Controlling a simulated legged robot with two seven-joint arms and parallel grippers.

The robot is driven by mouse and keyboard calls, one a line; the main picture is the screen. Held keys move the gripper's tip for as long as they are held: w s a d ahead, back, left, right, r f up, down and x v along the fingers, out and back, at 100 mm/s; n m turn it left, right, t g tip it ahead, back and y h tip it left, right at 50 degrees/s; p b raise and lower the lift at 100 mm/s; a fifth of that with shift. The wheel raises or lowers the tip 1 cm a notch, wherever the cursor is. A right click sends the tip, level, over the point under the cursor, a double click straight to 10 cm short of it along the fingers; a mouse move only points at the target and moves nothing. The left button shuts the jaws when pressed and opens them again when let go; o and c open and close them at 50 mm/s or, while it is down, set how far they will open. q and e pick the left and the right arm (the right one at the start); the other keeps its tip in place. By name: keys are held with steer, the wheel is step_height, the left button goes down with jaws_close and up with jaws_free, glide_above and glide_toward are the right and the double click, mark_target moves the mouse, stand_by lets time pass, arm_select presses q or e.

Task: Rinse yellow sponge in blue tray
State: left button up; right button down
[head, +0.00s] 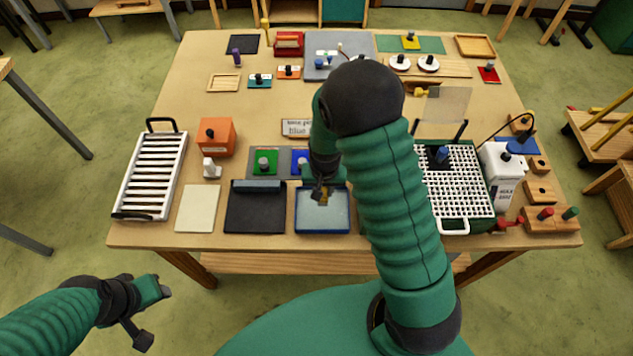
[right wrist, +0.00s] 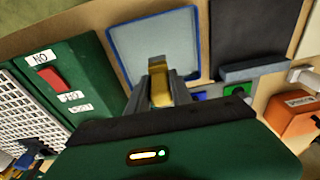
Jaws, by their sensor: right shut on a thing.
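The blue tray (head: 310,221) lies near the front edge of the table, with a blue rim and a pale grey-blue inside. It also shows in the right wrist view (right wrist: 140,48). My right gripper (head: 321,191) points down over the tray's back part. In the right wrist view my right gripper (right wrist: 160,84) is shut on the yellow sponge (right wrist: 160,93). The sponge overlaps the tray's near edge there; I cannot tell whether it touches the tray's bottom. My left gripper (head: 166,291) hangs off the table at the front left, apart from everything; its fingers are unclear.
A dark tray (head: 255,212) lies left of the blue tray, then a cream pad (head: 197,208). A green block and a blue block stand on a grey plate behind. A white grid rack (head: 455,185) is at the right. A white slatted rack (head: 152,175) is at the left.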

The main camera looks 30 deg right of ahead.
mark_target(323, 198)
steer(key=shift+w+a+f, duration=0.1)
steer(key=shift+w+a, duration=0.05)
step_height(323, 198, down, 5)
steer(key=b, duration=0.3)
steer(key=shift+f+b, duration=0.25)
steer(key=shift+b, duration=0.25)
steer(key=shift+r, duration=0.1)
steer(key=shift+f, duration=0.25)
steer(key=shift+s+d, duration=0.25)
steer(key=shift+d, duration=0.2)
stand_by(0.4)
steer(key=shift+w+a, duration=0.4)
steer(key=shift+a, duration=0.3)
stand_by(0.4)
